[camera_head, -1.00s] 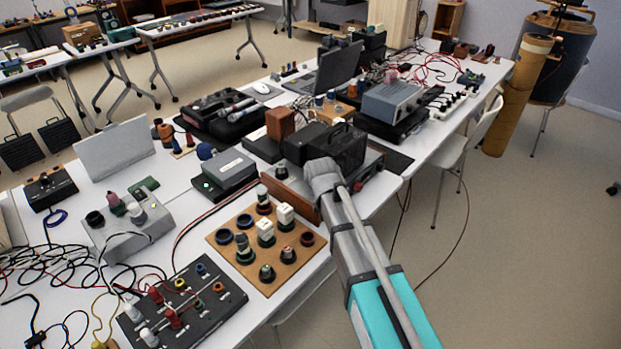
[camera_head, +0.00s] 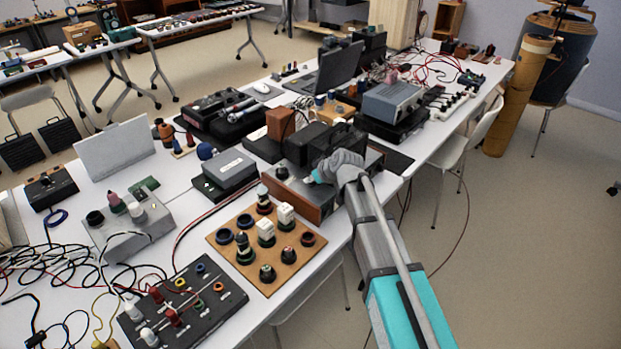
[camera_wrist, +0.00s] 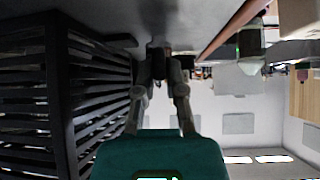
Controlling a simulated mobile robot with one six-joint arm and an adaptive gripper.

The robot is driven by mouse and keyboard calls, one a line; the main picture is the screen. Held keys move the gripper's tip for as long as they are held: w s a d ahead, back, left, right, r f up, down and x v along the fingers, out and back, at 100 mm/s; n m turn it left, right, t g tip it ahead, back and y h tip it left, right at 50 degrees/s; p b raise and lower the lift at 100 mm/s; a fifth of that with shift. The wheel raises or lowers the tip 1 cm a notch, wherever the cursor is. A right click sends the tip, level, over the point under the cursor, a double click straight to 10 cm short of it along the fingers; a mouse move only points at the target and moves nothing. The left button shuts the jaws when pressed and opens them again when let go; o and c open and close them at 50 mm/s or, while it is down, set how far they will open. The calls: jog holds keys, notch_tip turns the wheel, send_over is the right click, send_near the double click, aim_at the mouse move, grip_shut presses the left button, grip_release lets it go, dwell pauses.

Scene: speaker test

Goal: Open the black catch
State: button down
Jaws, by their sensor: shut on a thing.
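My gripper (camera_head: 309,180) is at the wood-sided grey device (camera_head: 308,205) on the near table, just in front of its black box. In the wrist view, the two fingers of my gripper (camera_wrist: 159,68) close together on a small dark piece, which appears to be the black catch (camera_wrist: 158,60). Its shape is mostly hidden between the fingertips. The slatted black box (camera_wrist: 90,90) fills the left of the wrist view, and the same black box (camera_head: 340,146) shows behind my wrist in the head view.
A wooden board (camera_head: 245,268) with several knobs and a grey box (camera_head: 230,167) lie left of the device. A blue-grey instrument (camera_head: 392,100) stands behind it. A white chair (camera_head: 462,150) is to the right.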

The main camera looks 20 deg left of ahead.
jog(key=shift+d+n, duration=0.1)
jog(key=shift+n, duration=0.2)
jog(key=c, duration=0.7)
grip_release()
notch_tip(320, 180, up, 9)
jog(key=p, duration=0.9)
jog(key=shift+r, duration=0.15)
jog(key=shift+r+p, duration=0.2)
jog(key=shift+p, duration=0.2)
